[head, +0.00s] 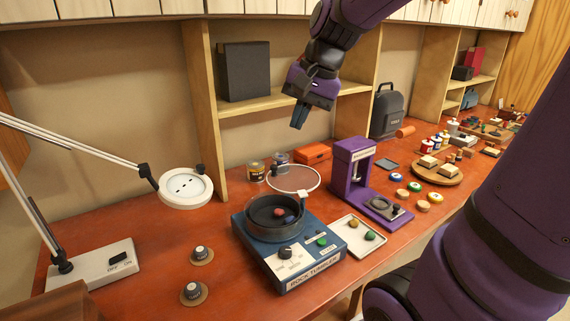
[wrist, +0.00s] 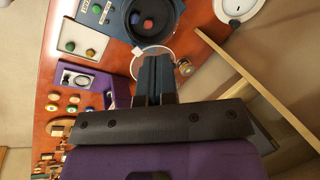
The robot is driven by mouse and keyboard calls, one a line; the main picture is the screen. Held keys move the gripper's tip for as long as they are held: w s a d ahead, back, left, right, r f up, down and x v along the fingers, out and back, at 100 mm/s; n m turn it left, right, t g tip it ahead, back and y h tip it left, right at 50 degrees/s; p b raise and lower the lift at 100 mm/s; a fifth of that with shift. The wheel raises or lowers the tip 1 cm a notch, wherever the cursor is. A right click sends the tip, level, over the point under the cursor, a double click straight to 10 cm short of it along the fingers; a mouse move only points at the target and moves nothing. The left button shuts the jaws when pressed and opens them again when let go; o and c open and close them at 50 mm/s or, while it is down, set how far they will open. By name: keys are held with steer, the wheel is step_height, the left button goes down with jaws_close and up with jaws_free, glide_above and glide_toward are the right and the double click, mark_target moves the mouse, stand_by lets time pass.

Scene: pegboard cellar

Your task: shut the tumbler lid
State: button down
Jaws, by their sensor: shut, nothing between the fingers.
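The rock tumbler (head: 290,248) is a blue box with a dial and a round dark drum (head: 274,215) on top. Its lid (head: 293,178), a clear disc with a pale rim and a small white tab, stands open and tilted up at the back of the drum. Reddish and dark stones lie in the drum. My gripper (head: 298,118) is shut and empty, above and behind the lid, apart from it in the head view. In the wrist view, the shut fingers (wrist: 157,58) cover part of the lid (wrist: 140,62), and the drum (wrist: 152,16) lies beyond.
A white tray with stones (head: 354,236) and a purple machine (head: 362,180) stand right of the tumbler. Jars (head: 256,171) and an orange box (head: 313,153) are behind. A magnifier lamp (head: 186,187) is on the left. Shelf boards (head: 265,103) flank my arm.

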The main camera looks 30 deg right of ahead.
steer(key=w+d+f+m+t+y, duration=0.1)
steer(key=w+d+f+m+y, duration=0.1)
steer(key=w+d+f+m, duration=0.75)
steer(key=w+d+f+m+y, duration=0.3)
steer(key=w+d+f+m, duration=0.3)
steer(key=w+d+f, duration=0.5)
glide_toward(284, 174)
steer(key=x, duration=0.3)
steer(key=shift+s+a+r, duration=0.15)
steer(key=shift+a+r, duration=0.05)
steer(key=a, duration=0.1)
steer(key=w+a, duration=0.1)
steer(key=a, duration=0.1)
steer(key=shift+w+f, duration=0.25)
steer(key=shift+f, duration=0.05)
steer(key=shift+w+a, duration=0.25)
steer(key=shift+a, duration=0.2)
